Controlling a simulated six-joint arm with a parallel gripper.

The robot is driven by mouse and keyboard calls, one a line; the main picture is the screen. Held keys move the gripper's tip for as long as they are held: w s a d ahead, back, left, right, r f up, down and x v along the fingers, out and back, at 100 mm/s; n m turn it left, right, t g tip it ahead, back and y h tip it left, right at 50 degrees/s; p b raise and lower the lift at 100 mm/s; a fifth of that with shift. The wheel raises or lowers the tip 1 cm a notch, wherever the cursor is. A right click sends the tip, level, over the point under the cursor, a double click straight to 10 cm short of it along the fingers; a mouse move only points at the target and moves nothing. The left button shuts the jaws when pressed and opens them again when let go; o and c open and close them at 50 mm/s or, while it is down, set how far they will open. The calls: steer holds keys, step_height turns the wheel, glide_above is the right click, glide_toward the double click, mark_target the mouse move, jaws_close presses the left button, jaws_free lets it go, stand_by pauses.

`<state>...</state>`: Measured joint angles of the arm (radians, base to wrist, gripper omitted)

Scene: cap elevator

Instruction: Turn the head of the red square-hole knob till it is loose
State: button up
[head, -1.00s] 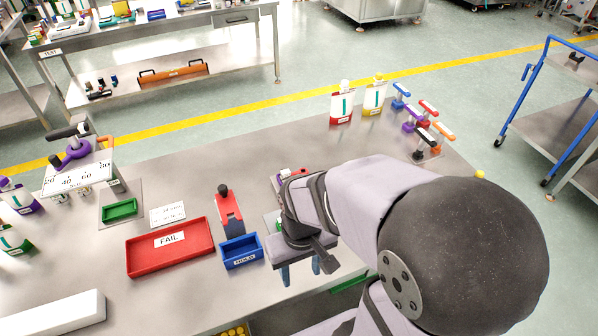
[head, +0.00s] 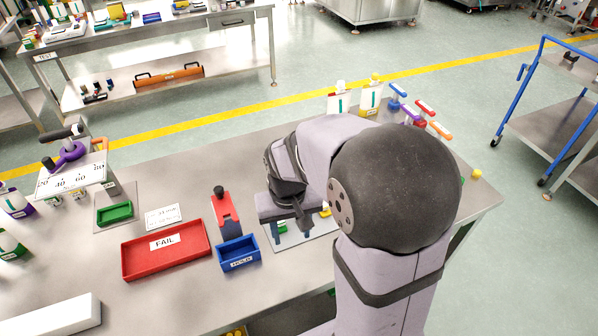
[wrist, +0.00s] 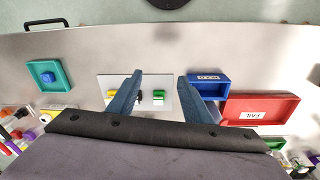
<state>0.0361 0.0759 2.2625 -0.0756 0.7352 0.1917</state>
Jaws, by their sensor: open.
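In the head view a red T-shaped handle (head: 425,106) stands in the group of coloured handles at the back right, partly hidden by my arm. I cannot tell whether it is the red square-hole knob, and no square hole shows. In the wrist view my gripper (wrist: 159,76) is open and empty, with its two blue fingers spread above a pale plate (wrist: 172,84). A green piece (wrist: 158,95) and a yellow piece (wrist: 111,93) are on the plate. A small dark part shows beside the left finger. My wrist hides much of the plate in the head view.
A blue bin (head: 238,254) and a red FAIL tray (head: 166,248) stand left of my gripper. A red stand with a dark top (head: 224,210) is behind the blue bin. A teal tray (wrist: 50,75) shows at left in the wrist view. Bottles stand at the back.

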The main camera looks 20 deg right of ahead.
steer(key=w+d+f+m+h+b, duration=0.1)
steer(key=w+d, duration=0.3)
steer(key=w, duration=0.4)
steer(key=w+d+f+m+t+b, duration=0.1)
steer(key=w+d+f+m, duration=0.1)
steer(key=w, duration=0.7)
steer(key=w+d+f+m+t+h+b, duration=0.1)
steer(key=w+d+m, duration=0.3)
steer(key=w, duration=0.5)
steer(key=d+f, duration=0.1)
steer(key=d, duration=0.1)
steer(key=shift+w+d+f+h, duration=0.2)
steer(key=shift+w+d+h, duration=0.05)
steer(key=shift+d+h, duration=0.05)
steer(key=shift+f, duration=0.1)
steer(key=shift+p+x, duration=1.1)
steer(key=shift+x, duration=2.4)
steer(key=shift+w, duration=0.1)
steer(key=c, duration=1)
